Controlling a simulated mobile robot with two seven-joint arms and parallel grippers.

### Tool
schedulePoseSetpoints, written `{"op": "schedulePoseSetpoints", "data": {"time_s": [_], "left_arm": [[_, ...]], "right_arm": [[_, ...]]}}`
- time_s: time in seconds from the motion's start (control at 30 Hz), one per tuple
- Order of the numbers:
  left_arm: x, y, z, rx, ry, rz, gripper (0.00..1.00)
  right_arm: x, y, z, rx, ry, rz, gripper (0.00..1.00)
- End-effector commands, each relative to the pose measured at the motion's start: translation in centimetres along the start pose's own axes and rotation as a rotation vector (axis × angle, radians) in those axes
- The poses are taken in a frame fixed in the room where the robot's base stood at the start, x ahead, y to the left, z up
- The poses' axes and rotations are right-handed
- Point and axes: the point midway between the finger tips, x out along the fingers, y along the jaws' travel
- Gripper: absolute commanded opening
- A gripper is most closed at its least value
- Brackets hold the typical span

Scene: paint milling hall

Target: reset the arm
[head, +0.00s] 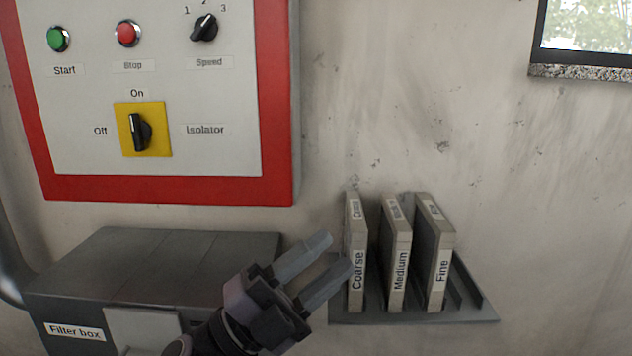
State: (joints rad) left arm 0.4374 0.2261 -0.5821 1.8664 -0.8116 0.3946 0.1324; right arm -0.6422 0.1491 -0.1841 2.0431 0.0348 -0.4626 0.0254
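My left gripper (326,258) is in the lower middle of the head view. Its two fingers are parallel with a gap between them, and nothing shows in the gap. The fingers point up and to the right. They are in front of the gap between the filter box (180,262) and the rack (415,317), close to the left side of the cartridge labelled Coarse (356,265). Whether they touch it I cannot tell. My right gripper is not in view.
The rack also holds cartridges labelled Medium (396,265) and Fine (439,262). Above the filter box is a red-framed control panel (220,100) with Start and Stop buttons, a speed knob and an isolator switch (140,131) turned to On. The wall at right is bare below a window (590,25).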

Motion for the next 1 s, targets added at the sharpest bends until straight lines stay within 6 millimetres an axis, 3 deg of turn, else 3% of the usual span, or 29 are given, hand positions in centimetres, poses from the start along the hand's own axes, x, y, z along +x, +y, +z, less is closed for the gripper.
{"op": "schedulePoseSetpoints", "data": {"time_s": [0.2, 0.43, 0.57, 0.8, 0.93, 1.0], "left_arm": [[-8.1, 3.7, 5.2, -0.327, -0.404, -0.099, 0.39], [-19.5, 10.0, 7.7, -0.644, -0.844, -0.139, 0.39], [-26.6, 14.1, 6.7, -0.815, -1.089, -0.137, 0.39], [-37.4, 19.8, 1.6, -1.074, -1.461, -0.104, 0.39], [-42.1, 22.0, -2.2, -1.193, -1.63, -0.078, 0.39], [-40.7, 20.0, -2.2, -1.185, -1.621, -0.081, 0.39]], "right_arm": [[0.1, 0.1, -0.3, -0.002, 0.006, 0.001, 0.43], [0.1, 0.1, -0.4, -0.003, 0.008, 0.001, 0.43], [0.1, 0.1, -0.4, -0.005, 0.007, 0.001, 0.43], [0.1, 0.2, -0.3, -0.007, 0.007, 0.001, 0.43], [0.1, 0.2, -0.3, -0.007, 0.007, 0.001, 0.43], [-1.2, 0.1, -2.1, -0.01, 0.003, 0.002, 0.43]]}}
